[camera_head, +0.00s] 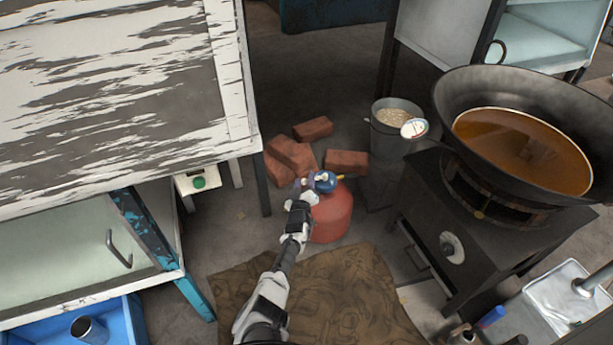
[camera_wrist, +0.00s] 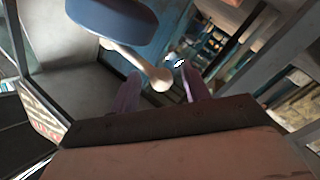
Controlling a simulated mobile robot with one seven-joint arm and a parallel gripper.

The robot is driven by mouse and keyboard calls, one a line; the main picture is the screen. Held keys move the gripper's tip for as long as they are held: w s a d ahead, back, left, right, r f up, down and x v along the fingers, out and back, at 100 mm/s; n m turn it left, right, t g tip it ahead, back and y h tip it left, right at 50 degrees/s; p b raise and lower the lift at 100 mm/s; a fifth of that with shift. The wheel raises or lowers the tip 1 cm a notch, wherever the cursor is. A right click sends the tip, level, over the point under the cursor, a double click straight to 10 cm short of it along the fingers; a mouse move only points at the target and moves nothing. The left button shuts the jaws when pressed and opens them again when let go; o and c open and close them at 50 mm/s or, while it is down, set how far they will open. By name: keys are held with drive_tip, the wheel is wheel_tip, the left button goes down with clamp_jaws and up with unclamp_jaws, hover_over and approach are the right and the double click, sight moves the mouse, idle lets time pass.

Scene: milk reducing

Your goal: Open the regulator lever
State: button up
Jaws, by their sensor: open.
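A red gas cylinder (camera_head: 332,216) stands on the floor in the middle of the head view. The blue regulator (camera_head: 322,181) sits on its top and also shows in the wrist view (camera_wrist: 112,20). A pale lever (camera_wrist: 136,62) with a round end sticks out from the regulator in the wrist view. My gripper (camera_head: 302,190) is at the left side of the regulator. In the wrist view, my gripper (camera_wrist: 160,72) is open, and the lever's round end lies between its two fingers. I cannot tell whether a finger touches it.
Several red bricks (camera_head: 292,154) lie behind the cylinder. A metal bucket (camera_head: 391,133) stands to their right. A large wok (camera_head: 505,95) of brown liquid sits on a dark stove (camera_head: 462,222) at right. A worn white cabinet (camera_head: 110,95) fills the left. A brown mat (camera_head: 340,295) lies in front.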

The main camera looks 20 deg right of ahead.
drive_tip(key=shift+w, duration=0.25)
clamp_jaws()
drive_tip(key=shift+s+d, duration=0.1)
idle(0.4)
